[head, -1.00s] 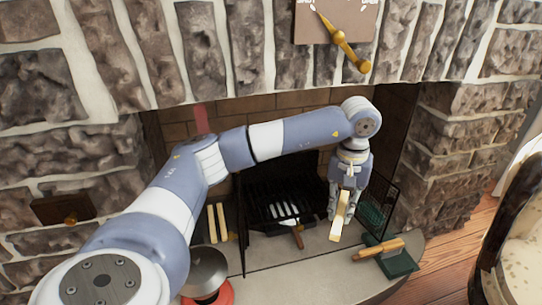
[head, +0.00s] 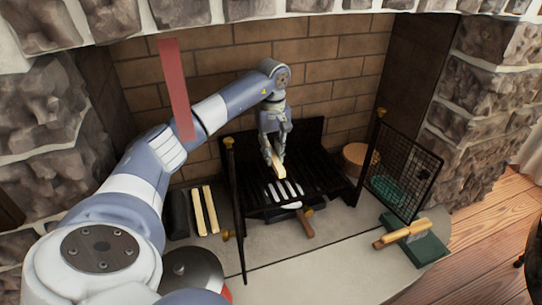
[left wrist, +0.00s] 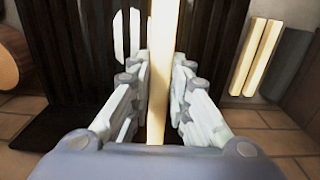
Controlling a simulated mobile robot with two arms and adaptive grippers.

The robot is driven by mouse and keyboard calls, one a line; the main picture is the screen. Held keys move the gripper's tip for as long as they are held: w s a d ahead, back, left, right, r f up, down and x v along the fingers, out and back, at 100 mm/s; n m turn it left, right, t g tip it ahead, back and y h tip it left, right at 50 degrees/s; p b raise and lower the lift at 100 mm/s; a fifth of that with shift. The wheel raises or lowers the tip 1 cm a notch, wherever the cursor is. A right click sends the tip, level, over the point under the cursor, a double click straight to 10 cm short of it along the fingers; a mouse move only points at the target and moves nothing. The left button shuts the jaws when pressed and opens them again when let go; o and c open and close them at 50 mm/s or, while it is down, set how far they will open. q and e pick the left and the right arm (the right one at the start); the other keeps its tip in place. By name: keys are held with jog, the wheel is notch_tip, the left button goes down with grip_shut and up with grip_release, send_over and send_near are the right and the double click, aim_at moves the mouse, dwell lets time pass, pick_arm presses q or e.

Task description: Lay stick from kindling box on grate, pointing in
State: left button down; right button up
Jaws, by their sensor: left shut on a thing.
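My left gripper (head: 273,150) is shut on a pale wooden stick (head: 279,171) over the black grate (head: 318,178) in the fireplace. In the left wrist view the stick (left wrist: 163,45) runs lengthwise between the two fingers (left wrist: 160,95), its far end out of frame. In the head view its lower end points toward the hearth front. I cannot tell whether it touches the grate. Two more pale sticks (head: 205,212) lie side by side left of the grate, beside a dark box-like thing (head: 177,214); they also show in the left wrist view (left wrist: 255,58). My right gripper is out of view.
A mesh screen (head: 405,180) stands open right of the grate, and another dark panel (head: 237,205) stands at its left. A wooden-handled tool (head: 400,234) rests on a green block (head: 425,250) at the right. A round metal lid (head: 188,272) is at front left.

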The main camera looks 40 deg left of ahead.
aim_at(273, 180)
pick_arm(q)
notch_tip(273, 180, down, 8)
jog(key=b, duration=0.5)
jog(key=shift+r, duration=0.15)
jog(key=c, duration=1.5)
grip_release()
